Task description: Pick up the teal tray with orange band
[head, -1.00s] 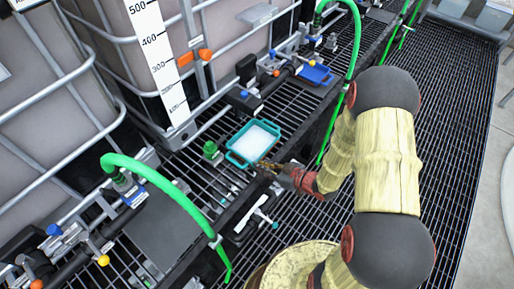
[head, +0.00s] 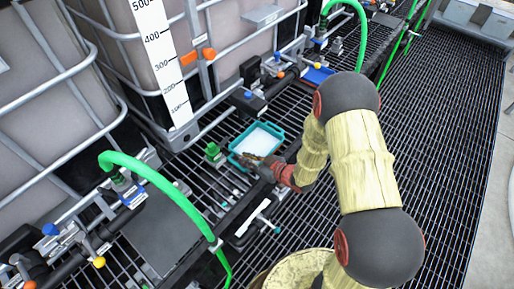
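The teal tray (head: 278,151) sits on the dark grating shelf near the middle of the head view. It looks white inside; I cannot make out an orange band on it. My gripper (head: 250,160) is at the tray's near side and covers part of its lower edge. The fingers are small and dark here, so I cannot tell whether they are open, shut or touching the rim.
A green fitting (head: 214,153) stands just left of the tray. A blue tray (head: 318,75) lies farther back. Green hoses (head: 166,191) arch over the shelf edge. A white-handled tool (head: 254,217) lies in front. Large caged tanks (head: 150,50) stand behind.

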